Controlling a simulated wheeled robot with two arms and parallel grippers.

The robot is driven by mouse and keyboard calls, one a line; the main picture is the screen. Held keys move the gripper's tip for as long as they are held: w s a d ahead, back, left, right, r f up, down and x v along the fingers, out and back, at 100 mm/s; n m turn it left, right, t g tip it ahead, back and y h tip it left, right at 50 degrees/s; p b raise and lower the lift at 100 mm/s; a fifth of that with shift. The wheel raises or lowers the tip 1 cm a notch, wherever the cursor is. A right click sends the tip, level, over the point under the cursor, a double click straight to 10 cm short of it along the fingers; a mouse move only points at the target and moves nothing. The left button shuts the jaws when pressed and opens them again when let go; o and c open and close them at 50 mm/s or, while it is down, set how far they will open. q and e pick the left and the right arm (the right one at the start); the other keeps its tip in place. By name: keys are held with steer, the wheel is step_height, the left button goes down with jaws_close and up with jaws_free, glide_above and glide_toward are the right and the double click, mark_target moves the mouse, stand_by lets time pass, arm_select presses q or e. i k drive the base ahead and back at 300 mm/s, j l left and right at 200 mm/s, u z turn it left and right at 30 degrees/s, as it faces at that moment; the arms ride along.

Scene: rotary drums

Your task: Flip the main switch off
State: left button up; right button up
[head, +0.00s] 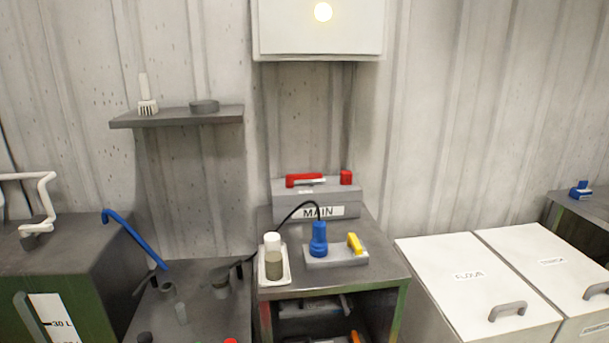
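The main switch is a grey box (335,201) with a white MAIN label (317,212), standing at the back of a small metal cabinet against the wall. A red handle (302,180) lies along the left of its top, with a pale piece beside it. A separate red block (346,177) stands at the right of the top. I cannot tell from this view which position the switch is in. Neither of my grippers is in view.
In front stand a blue plug (318,240) with a black cable, a yellow lever (355,243) and a white tray (287,276) holding a jar. White bins (470,300) stand right; a blue handle (135,240) rises left.

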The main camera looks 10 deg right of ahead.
mark_target(289, 178)
steer(key=i+l+z, duration=0.85)
steer(key=i+l, duration=0.15)
steer(key=i, duration=0.15)
